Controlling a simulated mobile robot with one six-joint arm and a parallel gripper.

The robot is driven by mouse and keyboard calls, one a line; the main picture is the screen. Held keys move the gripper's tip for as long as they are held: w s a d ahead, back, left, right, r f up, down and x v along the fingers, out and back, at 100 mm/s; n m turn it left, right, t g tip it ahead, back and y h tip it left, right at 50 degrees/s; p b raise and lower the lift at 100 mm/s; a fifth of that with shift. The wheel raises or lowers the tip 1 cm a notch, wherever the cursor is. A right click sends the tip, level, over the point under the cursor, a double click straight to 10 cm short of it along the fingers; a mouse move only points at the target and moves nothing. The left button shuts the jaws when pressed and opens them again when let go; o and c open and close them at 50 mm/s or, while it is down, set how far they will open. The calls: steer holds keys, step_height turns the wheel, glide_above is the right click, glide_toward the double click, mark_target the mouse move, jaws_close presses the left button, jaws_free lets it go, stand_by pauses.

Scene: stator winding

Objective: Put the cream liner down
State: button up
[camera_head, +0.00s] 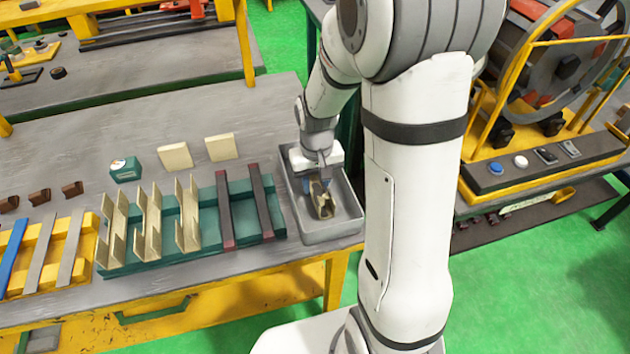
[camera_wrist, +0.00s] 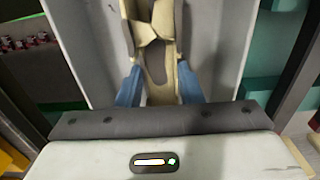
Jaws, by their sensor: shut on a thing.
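My gripper (camera_head: 318,184) reaches down into a grey bin (camera_head: 347,228) at the right end of the bench. Its blue fingers (camera_wrist: 159,86) are shut on a cream liner (camera_head: 323,205). In the wrist view the liner (camera_wrist: 165,92) runs away from the fingers, with brown-grey patches and a bent, uneven shape. The liner is inside the bin walls; whether it touches the floor of the bin (camera_wrist: 222,55) I cannot tell. Several other cream liners, such as the middle one (camera_head: 148,226), stand as open channels in a green rack (camera_head: 215,236) left of the bin.
Two dark bars with red ends (camera_head: 262,200) lie across the rack beside the bin. Two cream blocks (camera_head: 175,156) and a small green box (camera_head: 125,171) lie behind the rack. A yellow-framed machine (camera_head: 545,150) stands to the right. The bench behind the blocks is clear.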

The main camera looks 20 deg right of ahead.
mark_target(316, 190)
steer(key=shift+f, duration=0.15)
steer(key=o, duration=0.8)
steer(key=shift+c, duration=0.2)
step_height(316, 190, up, 12)
steer(key=s+r+t, duration=0.2)
steer(key=s+r, duration=0.2)
steer(key=s, duration=1)
steer(key=shift+s+a+t, duration=0.15)
steer(key=shift+t, duration=0.25)
steer(key=shift+r, duration=0.1)
